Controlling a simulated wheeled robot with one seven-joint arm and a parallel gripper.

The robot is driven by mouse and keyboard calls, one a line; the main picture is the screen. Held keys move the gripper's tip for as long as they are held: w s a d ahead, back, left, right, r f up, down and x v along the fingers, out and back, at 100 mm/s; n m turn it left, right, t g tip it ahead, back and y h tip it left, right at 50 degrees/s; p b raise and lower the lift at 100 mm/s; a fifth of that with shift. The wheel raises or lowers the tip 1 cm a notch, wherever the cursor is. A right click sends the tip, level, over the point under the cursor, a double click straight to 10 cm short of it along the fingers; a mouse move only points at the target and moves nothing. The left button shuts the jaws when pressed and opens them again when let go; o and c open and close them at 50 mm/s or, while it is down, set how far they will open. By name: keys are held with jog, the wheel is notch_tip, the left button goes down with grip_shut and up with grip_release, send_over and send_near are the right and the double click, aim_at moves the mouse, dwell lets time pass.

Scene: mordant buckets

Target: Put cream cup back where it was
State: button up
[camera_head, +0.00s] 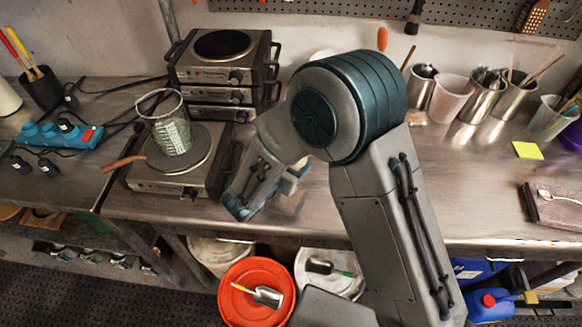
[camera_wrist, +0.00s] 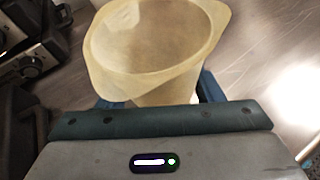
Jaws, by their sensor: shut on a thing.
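The cream cup (camera_wrist: 165,75) fills the upper middle of the wrist view, its wide spouted mouth facing up toward the camera. It looks empty. My gripper (camera_wrist: 158,96) is shut on it, with a blue finger on each side of the cup. In the head view my gripper (camera_head: 290,186) is mostly hidden behind my own arm, near the front edge of the metal bench (camera_head: 270,217). The cup is nearly all hidden there too. I cannot tell whether its base touches the bench.
Steel cups (camera_head: 420,88) and a translucent beaker (camera_head: 450,98) stand at the back right. The bench right of my arm is mostly clear around a yellow note (camera_head: 527,150).

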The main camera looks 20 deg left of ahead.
jog(key=shift+w+a+f, duration=0.15)
jog(key=shift+w+f, duration=0.1)
notch_tip(320, 180, down, 4)
jog(key=shift+r+p, duration=0.25)
jog(key=shift+p, duration=0.4)
jog(key=shift+f, duration=0.15)
jog(key=shift+f+b, duration=0.25)
jog(key=shift+b, duration=0.1)
jog(key=o, duration=1.1)
jog(key=shift+r, duration=0.1)
jog(key=shift+o, duration=0.2)
